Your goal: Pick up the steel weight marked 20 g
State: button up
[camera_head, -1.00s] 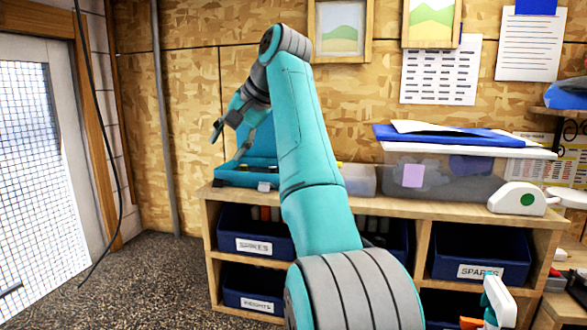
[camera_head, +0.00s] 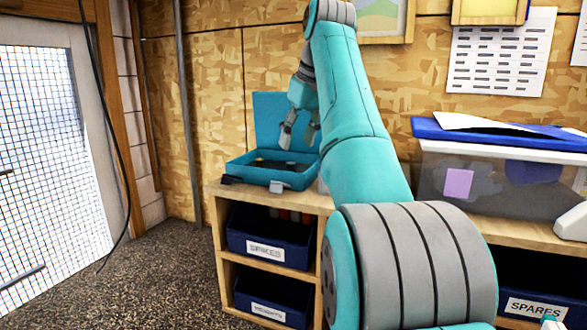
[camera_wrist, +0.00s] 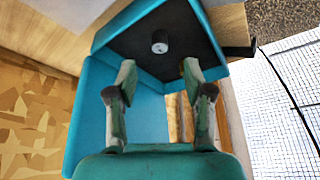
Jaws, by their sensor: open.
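A small grey steel weight (camera_wrist: 160,41) stands on the dark lining of an open teal case (camera_head: 270,178), which also shows in the wrist view (camera_wrist: 197,28). Its marking cannot be read. The case sits on the left end of the wooden shelf unit with its lid raised at the back. My gripper (camera_head: 298,144) points down above the case, with its fingers apart and empty. In the wrist view my gripper (camera_wrist: 158,66) has a finger on each side below the weight, apart from it. In the head view I cannot make out the weight.
Blue bins (camera_head: 268,236) fill the shelves below. The raised lid (camera_head: 272,118) stands close by my gripper. A mesh door (camera_head: 45,150) is at left.

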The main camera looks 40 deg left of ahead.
aim_at(291, 163)
jog(key=shift+x, duration=3.2)
jog(key=c, duration=0.9)
